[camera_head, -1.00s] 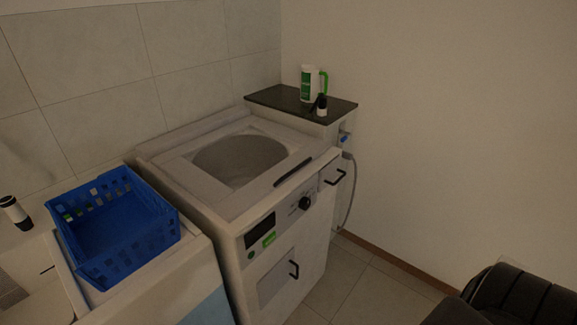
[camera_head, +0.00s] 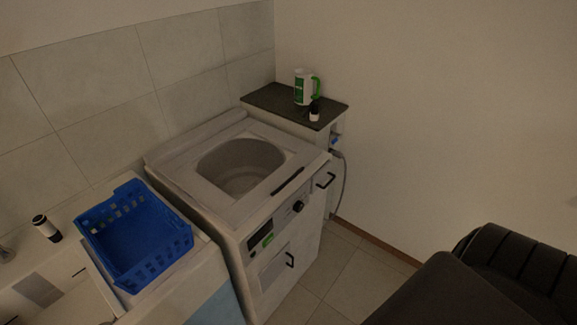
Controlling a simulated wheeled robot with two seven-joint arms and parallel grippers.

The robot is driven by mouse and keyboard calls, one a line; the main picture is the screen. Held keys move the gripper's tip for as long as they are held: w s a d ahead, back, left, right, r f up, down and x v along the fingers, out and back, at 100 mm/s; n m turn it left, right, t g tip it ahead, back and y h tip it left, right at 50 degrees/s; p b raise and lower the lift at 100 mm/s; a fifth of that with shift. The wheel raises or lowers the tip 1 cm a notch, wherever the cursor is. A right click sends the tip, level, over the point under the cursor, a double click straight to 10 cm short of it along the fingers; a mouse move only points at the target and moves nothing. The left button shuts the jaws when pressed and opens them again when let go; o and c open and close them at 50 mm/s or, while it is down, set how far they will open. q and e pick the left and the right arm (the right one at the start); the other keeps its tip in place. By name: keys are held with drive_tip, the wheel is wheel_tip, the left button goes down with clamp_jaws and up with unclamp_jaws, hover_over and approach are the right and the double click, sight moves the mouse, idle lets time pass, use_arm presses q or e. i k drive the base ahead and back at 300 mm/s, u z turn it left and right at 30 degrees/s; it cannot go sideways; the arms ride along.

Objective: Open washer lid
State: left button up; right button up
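The white top-loading washer (camera_head: 222,205) stands in the middle of the view against the tiled wall. Its lid (camera_head: 284,158) lies flat on top, with a dark handle bar (camera_head: 288,181) along its front edge. The round drum (camera_head: 240,165) shows through the middle of the lid; I cannot tell whether clear glass covers it. The front panel carries a dark display (camera_head: 260,232) and a black knob (camera_head: 298,206). Neither of my grippers is in view; a black part of my own arm fills the lower right corner.
A blue basket (camera_head: 135,238) sits on the counter left of the washer, beside a dark-and-white bottle (camera_head: 46,228). A dark-topped cabinet (camera_head: 275,101) behind right holds a white-and-green jug (camera_head: 302,88) and a small dark bottle (camera_head: 314,110). Floor (camera_head: 345,265) is clear right of the washer.

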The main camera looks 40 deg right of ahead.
sight(233, 213)
drive_tip(key=k, duration=0.5)
drive_tip(key=z, duration=2.75)
drive_tip(key=i, duration=2.2)
drive_tip(key=u, duration=2.05)
